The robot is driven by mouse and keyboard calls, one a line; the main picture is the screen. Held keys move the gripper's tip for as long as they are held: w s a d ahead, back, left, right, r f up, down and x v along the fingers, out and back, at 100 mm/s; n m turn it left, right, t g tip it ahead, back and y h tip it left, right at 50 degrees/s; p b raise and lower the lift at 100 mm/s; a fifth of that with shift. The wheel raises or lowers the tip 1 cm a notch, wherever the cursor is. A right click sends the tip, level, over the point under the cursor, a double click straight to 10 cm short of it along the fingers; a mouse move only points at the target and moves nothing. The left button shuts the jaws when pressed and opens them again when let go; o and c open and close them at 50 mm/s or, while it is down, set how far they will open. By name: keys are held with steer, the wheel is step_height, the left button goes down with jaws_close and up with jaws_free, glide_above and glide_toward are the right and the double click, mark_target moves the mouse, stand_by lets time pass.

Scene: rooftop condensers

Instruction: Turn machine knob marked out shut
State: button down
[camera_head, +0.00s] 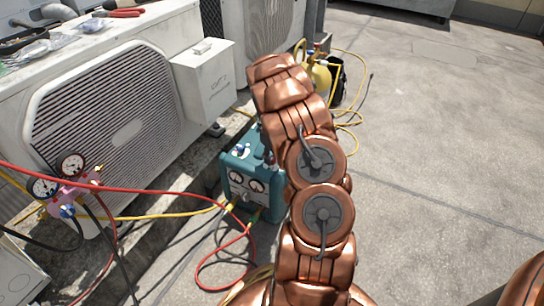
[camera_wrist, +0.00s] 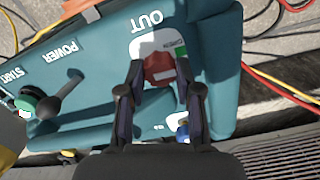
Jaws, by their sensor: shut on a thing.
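The teal machine (camera_head: 234,162) stands on the ground, left of my arm in the head view; its top panel (camera_wrist: 85,65) fills much of the wrist view. The red knob (camera_wrist: 157,66) sits on a white patch beside the OUT label (camera_wrist: 148,22), which appears upside down. My gripper (camera_wrist: 160,78) is shut on the red knob, with one finger on each side. The fingers hide part of the knob's edges. In the head view my arm hides the gripper and the knob.
Red and yellow hoses (camera_head: 215,263) run to the gauge manifold (camera_head: 72,188). A condenser (camera_head: 112,105) stands at left. The right floor is clear.

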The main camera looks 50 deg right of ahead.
steer(key=shift+p, duration=0.35)
steer(key=m+p, duration=0.3)
steer(key=shift+r+m, duration=0.15)
steer(key=shift+m, duration=0.25)
steer(key=m+p, duration=0.2)
steer(key=m, duration=0.2)
steer(key=shift+m+p, duration=0.3)
steer(key=shift+p, duration=0.1)
steer(key=m+p, duration=0.1)
steer(key=m, duration=0.3)
steer(key=shift+m+p, duration=0.3)
steer(key=shift+p, duration=0.1)
steer(key=shift+d+m+p, duration=0.1)
steer(key=shift+m+p, duration=0.5)
steer(key=shift+m, duration=1.5)
steer(key=c, duration=0.8)
jaws_free()
steer(key=shift+s, duration=0.1)
